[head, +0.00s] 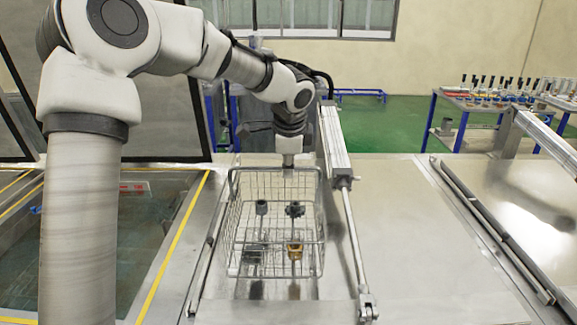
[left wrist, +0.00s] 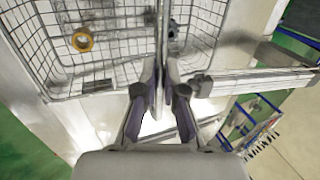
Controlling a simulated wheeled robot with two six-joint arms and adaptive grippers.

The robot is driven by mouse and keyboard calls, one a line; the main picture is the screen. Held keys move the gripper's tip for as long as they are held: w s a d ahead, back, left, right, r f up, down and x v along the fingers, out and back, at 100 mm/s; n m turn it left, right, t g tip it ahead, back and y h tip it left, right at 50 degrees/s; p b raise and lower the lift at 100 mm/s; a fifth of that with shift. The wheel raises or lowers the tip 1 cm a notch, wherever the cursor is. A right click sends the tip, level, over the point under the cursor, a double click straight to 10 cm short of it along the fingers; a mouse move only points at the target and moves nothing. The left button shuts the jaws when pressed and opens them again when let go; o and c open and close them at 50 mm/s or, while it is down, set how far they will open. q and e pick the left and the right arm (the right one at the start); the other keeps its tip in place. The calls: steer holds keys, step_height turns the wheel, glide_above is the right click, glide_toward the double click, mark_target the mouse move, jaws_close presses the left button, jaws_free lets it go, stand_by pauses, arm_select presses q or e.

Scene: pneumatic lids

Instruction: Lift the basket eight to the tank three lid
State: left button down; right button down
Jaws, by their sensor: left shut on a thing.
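A wire basket (head: 236,232) is in the middle of the head view, over a flat closed metal lid (head: 410,235). It holds a few dark fittings and a brass-coloured ring (head: 295,250), seen as a yellow ring (left wrist: 82,41) in the left wrist view. My left gripper (head: 288,160) comes down from above at the basket's top bar. In the left wrist view its two fingers (left wrist: 163,78) are closed together on that bar. I cannot tell whether the basket's bottom touches the lid. My right gripper is not in view.
A pneumatic cylinder (head: 335,145) with its rod stands close to the basket's right side. An open tank of liquid (head: 70,240) with yellow edging is at left. Another long rail (head: 490,225) lies at right. A blue-framed table (head: 500,105) with tools stands behind.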

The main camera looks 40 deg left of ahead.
arm_select(q)
steer(key=shift+f+b, duration=1.35)
steer(key=shift+f, duration=0.55)
steer(key=shift+w+f+b, duration=0.1)
steer(key=shift+f+b, duration=0.25)
steer(key=shift+f, duration=0.2)
steer(key=c, duration=1.2)
jaws_free()
steer(key=w+a+p+v, duration=0.1)
steer(key=p+v, duration=0.5)
steer(key=v, duration=0.5)
steer(key=w+a+r+p+v, duration=0.1)
steer(key=p+v, duration=0.5)
steer(key=v, duration=0.6)
steer(key=shift+w+a+r+p, duration=0.25)
steer(key=shift+r+p, duration=0.05)
steer(key=shift+r, duration=0.15)
